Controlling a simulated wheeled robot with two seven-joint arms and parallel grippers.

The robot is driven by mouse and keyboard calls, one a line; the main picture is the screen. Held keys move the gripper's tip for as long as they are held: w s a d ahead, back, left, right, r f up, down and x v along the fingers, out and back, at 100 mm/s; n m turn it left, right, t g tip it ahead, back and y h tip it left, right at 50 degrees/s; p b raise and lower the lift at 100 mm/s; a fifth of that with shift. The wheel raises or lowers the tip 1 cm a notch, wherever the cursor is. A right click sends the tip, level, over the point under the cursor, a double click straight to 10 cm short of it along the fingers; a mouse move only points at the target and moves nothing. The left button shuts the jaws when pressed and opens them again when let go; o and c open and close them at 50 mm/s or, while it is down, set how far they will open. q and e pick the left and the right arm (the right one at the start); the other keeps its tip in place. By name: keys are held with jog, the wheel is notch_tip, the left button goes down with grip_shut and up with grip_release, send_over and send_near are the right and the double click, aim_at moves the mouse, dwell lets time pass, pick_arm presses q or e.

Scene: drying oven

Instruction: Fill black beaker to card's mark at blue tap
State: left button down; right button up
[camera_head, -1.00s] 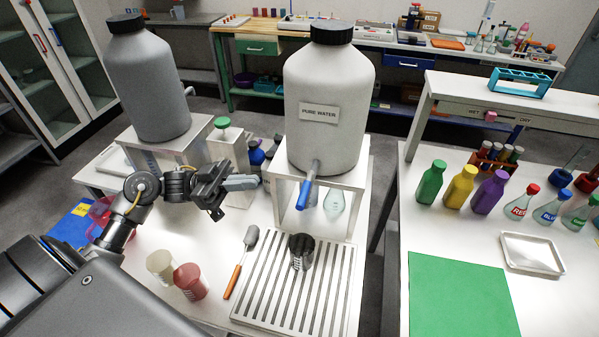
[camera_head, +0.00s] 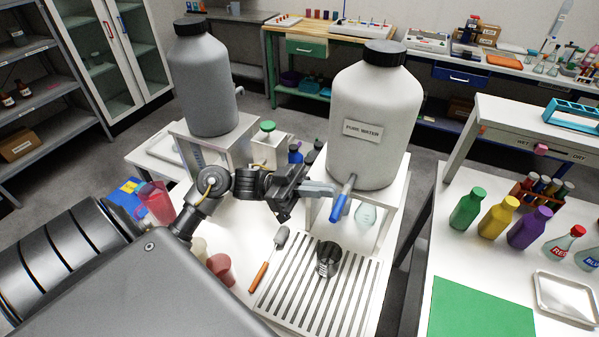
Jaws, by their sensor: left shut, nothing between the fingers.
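The black beaker (camera_head: 328,260) stands upright on the slatted drip tray (camera_head: 372,300), below and slightly left of the blue tap (camera_head: 339,207). The tap's blue lever hangs down from the spout of the white PURE WATER jug (camera_head: 372,120). My left gripper (camera_head: 328,189) is shut and empty, its fingertips close beside the tap's spout. I cannot tell whether they touch it. The water level in the beaker cannot be made out. No card with a readable mark shows; a blue and yellow flat item (camera_head: 124,194) lies at the far left. My right gripper is not in view.
A grey jug (camera_head: 205,85) stands behind my left arm. The right table holds coloured bottles and a green mat (camera_head: 480,308).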

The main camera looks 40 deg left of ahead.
aim_at(341, 202)
pick_arm(q)
jog(key=shift+w+d+f, duration=0.1)
jog(key=shift+d+f, duration=0.2)
jog(key=shift+f, duration=0.65)
jog(key=shift+w+d+f, duration=0.1)
jog(key=shift+d+f, duration=0.2)
jog(key=shift+f, duration=0.6)
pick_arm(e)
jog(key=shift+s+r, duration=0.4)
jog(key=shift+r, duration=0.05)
pick_arm(q)
jog(key=shift+f, duration=0.1)
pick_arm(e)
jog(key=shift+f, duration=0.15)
